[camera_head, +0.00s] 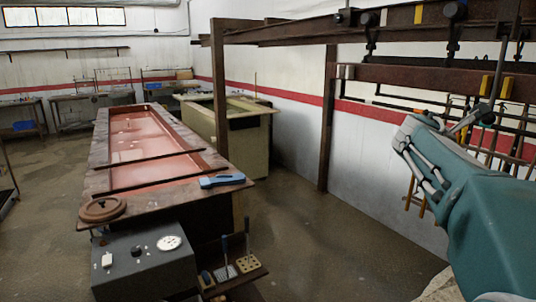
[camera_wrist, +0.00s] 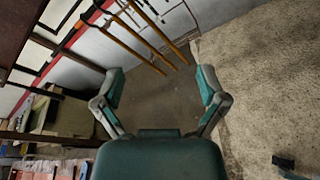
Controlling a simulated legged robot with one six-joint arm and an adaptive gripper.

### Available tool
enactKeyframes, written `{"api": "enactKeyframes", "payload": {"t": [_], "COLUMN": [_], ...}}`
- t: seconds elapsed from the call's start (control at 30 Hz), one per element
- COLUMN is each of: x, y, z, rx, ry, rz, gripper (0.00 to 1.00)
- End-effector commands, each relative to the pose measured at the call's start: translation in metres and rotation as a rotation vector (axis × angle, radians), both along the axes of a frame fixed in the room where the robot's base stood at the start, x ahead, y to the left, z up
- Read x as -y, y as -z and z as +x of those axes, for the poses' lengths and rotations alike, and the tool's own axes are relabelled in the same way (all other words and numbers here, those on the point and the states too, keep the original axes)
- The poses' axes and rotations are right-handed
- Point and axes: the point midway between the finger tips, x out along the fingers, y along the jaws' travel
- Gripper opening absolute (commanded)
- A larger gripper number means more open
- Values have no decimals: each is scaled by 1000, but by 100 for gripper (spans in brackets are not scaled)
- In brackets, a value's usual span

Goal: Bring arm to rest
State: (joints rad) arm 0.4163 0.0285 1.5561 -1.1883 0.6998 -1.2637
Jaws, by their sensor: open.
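My gripper (camera_wrist: 159,82) shows in the wrist view with its two teal fingers spread wide. It is open, with nothing between the fingers but floor and wall beyond. In the head view my teal arm reaches in from the right edge, with my gripper (camera_head: 480,122) beside the rack. The fingertips are hard to make out there against the rack's clutter. A dark brown rack rail (camera_head: 440,78) runs along the upper right, with clamps and hooks hanging from it.
A long bench with a reddish basin (camera_head: 140,148) stands at the left, with a blue tool (camera_head: 222,181) on its corner. A grey control box (camera_head: 145,265) is in front. Brown floor (camera_head: 310,240) is clear between bench and wall.

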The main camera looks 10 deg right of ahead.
Motion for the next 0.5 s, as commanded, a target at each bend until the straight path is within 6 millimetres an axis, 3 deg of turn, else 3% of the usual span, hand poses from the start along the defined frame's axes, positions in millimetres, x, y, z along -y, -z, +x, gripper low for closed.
{"api": "enactKeyframes", "payload": {"t": [0.03, 0.1, 0.27, 0.5], "x": [-27, -60, -135, -241], "y": [11, 32, 85, 170], "z": [-11, -27, -70, -148], "rx": [82, 197, 415, 617], "ry": [2, 26, 129, 425], "rz": [111, 285, 686, 1250], "gripper": [91, 91, 91, 91]}}
